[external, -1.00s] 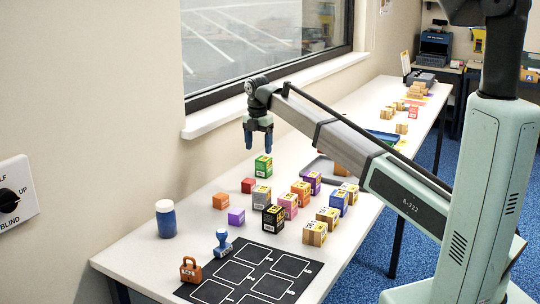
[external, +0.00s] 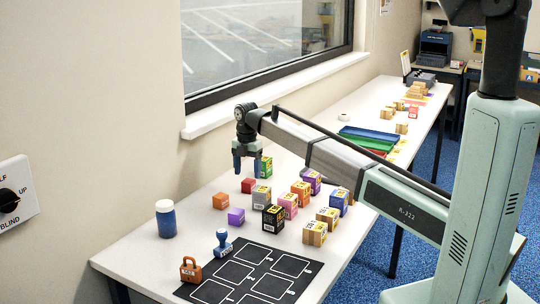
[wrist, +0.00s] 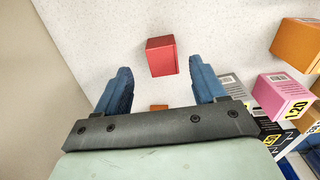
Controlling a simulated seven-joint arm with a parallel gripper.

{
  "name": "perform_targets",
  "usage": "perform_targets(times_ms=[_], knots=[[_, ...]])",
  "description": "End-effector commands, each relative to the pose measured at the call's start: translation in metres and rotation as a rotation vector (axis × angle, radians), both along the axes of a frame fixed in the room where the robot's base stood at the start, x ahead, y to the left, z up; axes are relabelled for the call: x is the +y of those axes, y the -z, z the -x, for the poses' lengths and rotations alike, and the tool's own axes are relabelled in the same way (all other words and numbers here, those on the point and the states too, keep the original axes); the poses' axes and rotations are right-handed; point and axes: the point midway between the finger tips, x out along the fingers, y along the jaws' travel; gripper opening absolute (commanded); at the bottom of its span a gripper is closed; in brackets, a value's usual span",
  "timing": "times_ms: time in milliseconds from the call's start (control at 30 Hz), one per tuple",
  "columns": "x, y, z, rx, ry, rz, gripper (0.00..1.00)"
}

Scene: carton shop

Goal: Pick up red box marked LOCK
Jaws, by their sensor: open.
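A small red box (external: 248,186) stands on the white table, left of a green box (external: 265,167) and behind an orange box (external: 220,201). In the wrist view the red box (wrist: 162,56) sits just beyond and between my fingertips; no marking can be read on it. My gripper (external: 246,165) is above the red box, pointing down, with its blue fingers apart and nothing between them. The fingers also show in the wrist view (wrist: 160,80), one on each side.
Several printed cartons, including a pink one (external: 288,205) and a black one (external: 273,218), crowd to the right. The wall and window are left.

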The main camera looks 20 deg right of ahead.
Motion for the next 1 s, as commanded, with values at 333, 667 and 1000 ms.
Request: perform_targets(times_ms=[333,667,1000], knots=[[-0.003,0.035,0.004,0.002,0.0,0.001,0.7],[-0.002,0.051,0.003,0.0,0.0,0.0,0.7],[-0.002,0.051,0.003,0.0,0.0,0.0,0.43]])
